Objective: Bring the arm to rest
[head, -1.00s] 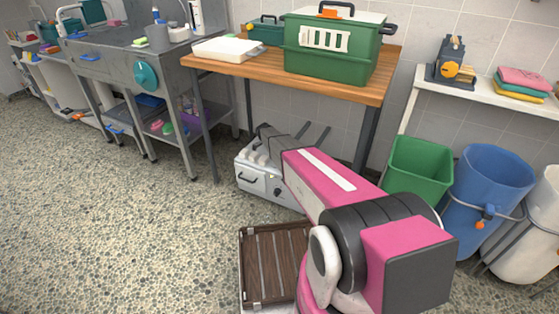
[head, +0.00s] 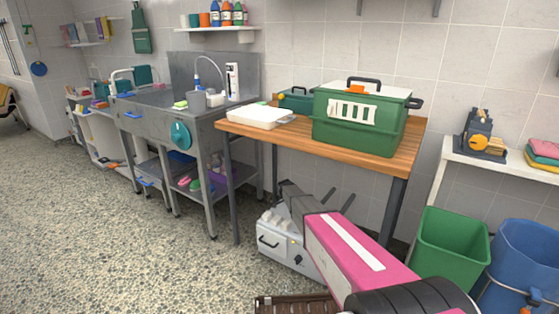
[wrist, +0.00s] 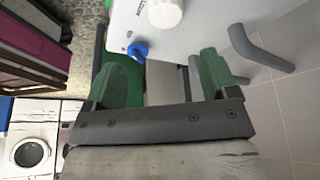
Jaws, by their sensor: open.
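My pink arm reaches forward from the lower right of the head view. A green surface and a grey strip show beyond the gap.
A wooden table (head: 290,141) bears a green box (head: 360,125) and a white tray (head: 258,117). Below it stands a white unit (head: 283,243). A green bin (head: 450,250) and blue bin (head: 525,265) stand right. The speckled floor (head: 100,240) at left is clear.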

